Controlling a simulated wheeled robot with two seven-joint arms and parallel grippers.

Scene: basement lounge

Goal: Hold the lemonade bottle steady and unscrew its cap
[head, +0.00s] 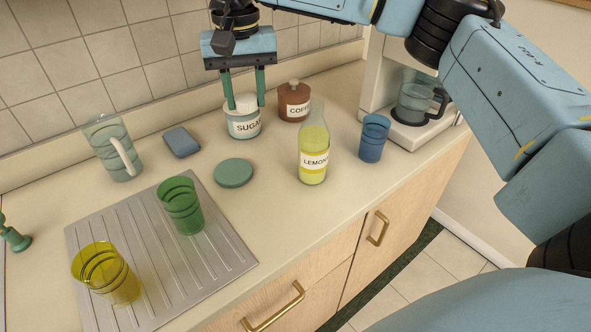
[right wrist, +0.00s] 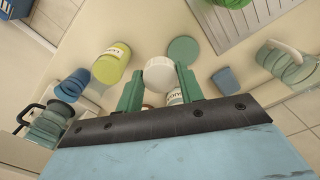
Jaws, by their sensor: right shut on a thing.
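The lemonade bottle (head: 314,143) stands upright on the counter, yellow-green with a "LEMON" label. No cap shows on its clear neck. It also shows in the right wrist view (right wrist: 111,62). My right gripper (head: 246,103) has its green fingers on both sides of a white round cap (right wrist: 159,74), shut on it. In the head view it is left of the bottle and in line with the sugar jar (head: 242,126), hiding part of the jar's top. The cap is apart from the bottle. My left gripper is not in view, and nothing grips the bottle.
A blue cup (head: 373,138) stands right of the bottle, near a coffee maker (head: 410,130). A brown coffee jar (head: 293,104) is behind. A green disc (head: 233,173) lies left. A ridged drainer (head: 150,240) holds green and yellow glasses. A pitcher (head: 108,150) stands farther left.

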